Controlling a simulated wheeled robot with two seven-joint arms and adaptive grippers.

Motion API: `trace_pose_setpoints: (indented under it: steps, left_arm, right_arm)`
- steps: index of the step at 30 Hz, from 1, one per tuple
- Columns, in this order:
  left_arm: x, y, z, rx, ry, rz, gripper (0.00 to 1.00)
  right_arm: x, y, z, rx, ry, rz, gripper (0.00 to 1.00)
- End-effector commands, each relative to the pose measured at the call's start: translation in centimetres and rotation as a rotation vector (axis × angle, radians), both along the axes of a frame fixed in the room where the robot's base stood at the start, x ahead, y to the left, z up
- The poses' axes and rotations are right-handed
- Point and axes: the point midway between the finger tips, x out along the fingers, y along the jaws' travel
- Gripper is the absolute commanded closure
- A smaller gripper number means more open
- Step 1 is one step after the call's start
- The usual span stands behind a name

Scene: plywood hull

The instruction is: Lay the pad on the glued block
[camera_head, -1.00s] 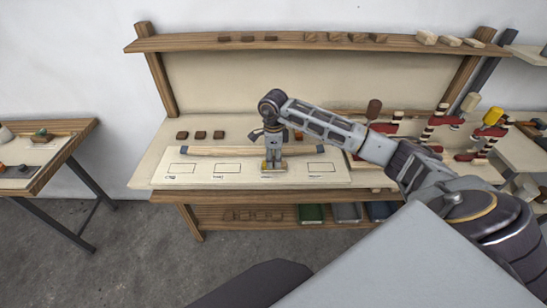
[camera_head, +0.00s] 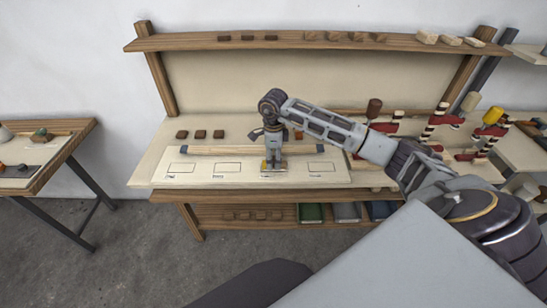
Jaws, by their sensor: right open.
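My right gripper (camera_head: 273,163) points straight down over the third marked rectangle of the pale board on the workbench. It is open, with its fingertips low at the board. A small yellowish piece (camera_head: 264,165) shows at the fingertips; it may be the glued block, but the fingers cover most of it. I cannot make out a separate pad there. Several dark brown square pieces, possibly pads, lie in a row behind the board, such as one at the left (camera_head: 182,134). My left gripper is out of view.
The pale board (camera_head: 200,181) has outlined rectangles along it. A long wooden strip (camera_head: 215,150) lies behind them. Red-and-white clamps (camera_head: 435,120) stand at the right. A shelf (camera_head: 280,41) with small blocks runs above. A side table (camera_head: 60,155) stands left.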

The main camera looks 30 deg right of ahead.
Motion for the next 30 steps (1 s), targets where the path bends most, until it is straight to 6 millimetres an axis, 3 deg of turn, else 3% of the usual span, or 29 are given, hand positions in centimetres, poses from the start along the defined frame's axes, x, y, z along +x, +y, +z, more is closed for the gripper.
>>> trace_pose_setpoints:
  steps: [11,22,30]
  left_arm:
    - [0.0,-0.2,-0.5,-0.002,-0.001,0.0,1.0]
    - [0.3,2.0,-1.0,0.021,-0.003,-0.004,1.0]
    - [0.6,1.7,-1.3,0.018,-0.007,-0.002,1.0]
  right_arm:
    - [0.1,0.0,4.0,0.0,-0.004,0.001,0.39]
    - [0.1,0.0,8.8,0.0,-0.004,-0.001,0.39]
    - [0.1,0.0,11.4,-0.001,-0.001,0.0,0.39]
